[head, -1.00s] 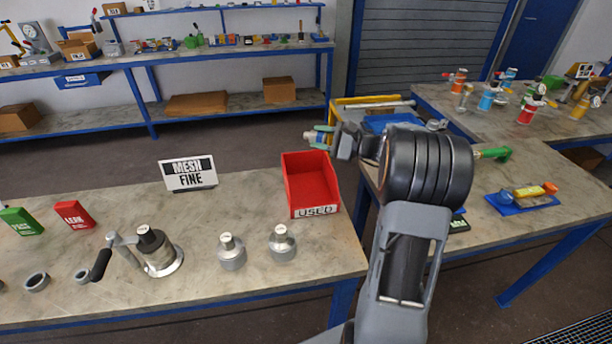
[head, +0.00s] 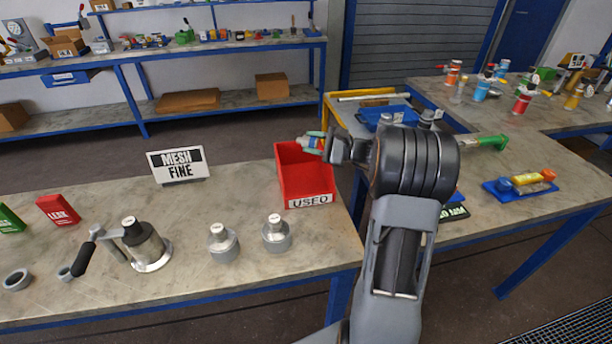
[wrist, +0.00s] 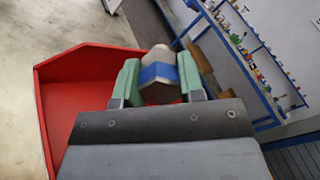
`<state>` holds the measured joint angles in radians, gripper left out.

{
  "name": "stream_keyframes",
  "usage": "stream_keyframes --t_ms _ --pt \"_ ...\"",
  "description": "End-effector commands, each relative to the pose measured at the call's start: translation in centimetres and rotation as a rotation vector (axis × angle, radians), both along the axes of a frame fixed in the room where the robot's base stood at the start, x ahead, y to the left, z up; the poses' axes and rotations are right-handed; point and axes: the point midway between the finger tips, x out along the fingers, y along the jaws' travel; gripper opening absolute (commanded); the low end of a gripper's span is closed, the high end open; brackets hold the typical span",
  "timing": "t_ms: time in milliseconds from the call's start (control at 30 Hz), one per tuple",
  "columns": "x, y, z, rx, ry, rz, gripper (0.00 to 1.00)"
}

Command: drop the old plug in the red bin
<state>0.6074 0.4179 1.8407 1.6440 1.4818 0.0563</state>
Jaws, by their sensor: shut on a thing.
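My gripper (head: 311,142) is shut on the old plug (wrist: 158,72), a grey piece with a blue band held between green finger pads in the wrist view. The red bin (head: 305,178), labelled USED, stands at the right end of the near bench. In the head view my gripper is at the bin's back right rim, seemingly above it. In the wrist view the red bin (wrist: 70,100) shows below and to the left of the plug. Part of the bin is hidden behind my gripper there.
A MESH FINE sign (head: 177,165) stands left of the bin. Two grey capped pieces (head: 223,242) and a flanged vessel with a black-handled clamp (head: 147,246) stand in front on the bench (head: 330,240). A side bench (head: 560,205) at right holds a blue tray.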

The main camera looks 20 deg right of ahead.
Motion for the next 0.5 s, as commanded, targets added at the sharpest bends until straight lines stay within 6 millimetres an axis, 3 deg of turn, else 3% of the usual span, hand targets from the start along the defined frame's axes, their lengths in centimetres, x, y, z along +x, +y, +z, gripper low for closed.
stream_keyframes --t_ms 333,500 --pt "0.0 -0.03 0.05 -0.001 -0.001 0.0 0.66" --pt "0.0 -0.01 -0.01 0.0 0.001 -0.001 0.66"
